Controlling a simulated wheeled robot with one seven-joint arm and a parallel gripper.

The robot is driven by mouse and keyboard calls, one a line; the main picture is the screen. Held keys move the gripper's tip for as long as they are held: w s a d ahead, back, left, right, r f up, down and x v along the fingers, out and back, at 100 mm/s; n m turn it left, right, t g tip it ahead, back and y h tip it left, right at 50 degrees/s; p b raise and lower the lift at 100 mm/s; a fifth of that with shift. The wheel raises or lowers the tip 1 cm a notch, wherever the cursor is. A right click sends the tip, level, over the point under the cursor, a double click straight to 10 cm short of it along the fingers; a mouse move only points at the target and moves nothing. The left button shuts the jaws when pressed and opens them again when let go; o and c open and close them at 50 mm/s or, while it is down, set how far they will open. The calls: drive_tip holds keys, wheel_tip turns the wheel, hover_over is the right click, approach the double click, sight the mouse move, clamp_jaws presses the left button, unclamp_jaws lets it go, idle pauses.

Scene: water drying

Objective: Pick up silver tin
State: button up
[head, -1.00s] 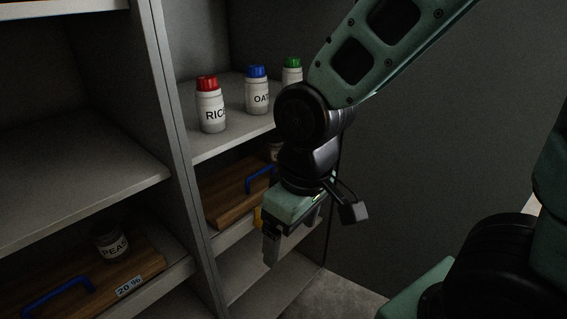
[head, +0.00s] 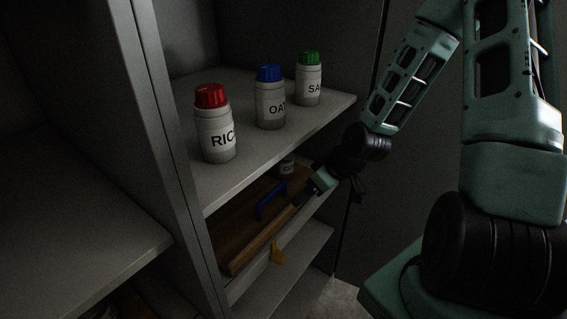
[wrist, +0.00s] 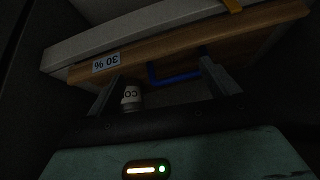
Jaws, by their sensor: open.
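A small grey container with a pale label (head: 287,167) stands at the back of a wooden board on the lower shelf. The shelf above partly hides it. In the wrist view, the container (wrist: 131,98) shows a label reading "CO", upside down, near the left finger. I cannot tell for sure that it is the silver tin. My gripper (head: 302,199) is at the right side of the board, in front of the container. In the wrist view, the gripper's fingers (wrist: 162,86) are apart with nothing held between them.
White jars with red (head: 215,130), blue (head: 270,105) and green (head: 309,85) lids stand on the shelf above. The wooden board (head: 232,228) has a blue handle (head: 270,201). A yellow piece (head: 278,254) hangs below its edge. A "30%" tag (wrist: 106,63) shows in the wrist view.

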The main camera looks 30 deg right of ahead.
drive_tip(key=w+d+r+t, duration=0.1)
drive_tip(key=w+d+t, duration=0.2)
drive_tip(key=m+t, duration=0.2)
drive_tip(key=t, duration=0.1)
approach(291, 156)
drive_tip(key=shift+h, duration=0.3)
drive_tip(key=x, duration=0.2)
drive_tip(key=p+x, duration=0.1)
drive_tip(key=x, duration=0.5)
drive_tip(key=shift+a, duration=0.25)
drive_tip(key=shift+p+x, duration=1)
drive_tip(key=shift+x, duration=1.7)
drive_tip(key=shift+w+r, duration=0.1)
drive_tip(key=shift+r, duration=0.1)
drive_tip(key=c, duration=1.2)
drive_tip(key=shift+c, duration=1)
drive_tip(key=shift+r, duration=0.15)
